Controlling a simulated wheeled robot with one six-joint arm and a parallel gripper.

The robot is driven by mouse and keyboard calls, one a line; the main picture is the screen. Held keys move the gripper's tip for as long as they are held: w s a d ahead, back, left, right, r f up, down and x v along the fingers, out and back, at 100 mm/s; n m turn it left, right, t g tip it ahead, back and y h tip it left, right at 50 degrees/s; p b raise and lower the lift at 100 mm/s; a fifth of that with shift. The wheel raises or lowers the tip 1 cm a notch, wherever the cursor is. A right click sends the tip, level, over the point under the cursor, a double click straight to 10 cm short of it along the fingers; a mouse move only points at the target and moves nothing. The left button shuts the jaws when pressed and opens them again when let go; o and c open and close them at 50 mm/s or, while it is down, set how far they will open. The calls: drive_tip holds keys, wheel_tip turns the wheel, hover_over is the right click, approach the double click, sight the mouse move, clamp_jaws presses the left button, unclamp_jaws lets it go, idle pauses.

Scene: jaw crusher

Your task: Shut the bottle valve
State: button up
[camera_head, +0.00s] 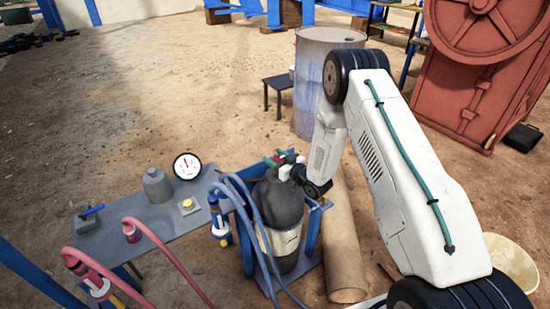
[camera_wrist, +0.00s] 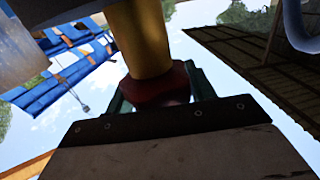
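The dark grey gas bottle (camera_head: 278,205) stands upright in a blue stand in the head view. My gripper (camera_head: 279,159) reaches in from the right at the top of the bottle. In the wrist view a red valve knob (camera_wrist: 155,88) sits at the end of a yellow, brass-like cylinder (camera_wrist: 141,42). The dark green fingers of my gripper (camera_wrist: 160,85) lie on both sides of the knob and look closed on it. The exact contact is shadowed. The valve body is largely hidden behind my wrist in the head view.
Blue hoses (camera_head: 240,182) loop beside the bottle. Left is a grey table (camera_head: 160,222) with a round gauge (camera_head: 187,166), a grey flask (camera_head: 157,185) and a pink hose. A large pipe (camera_head: 342,245) lies right of the stand. A drum (camera_head: 312,85) and red machine (camera_head: 470,85) stand behind.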

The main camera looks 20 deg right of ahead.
drive_tip(key=c, duration=0.4)
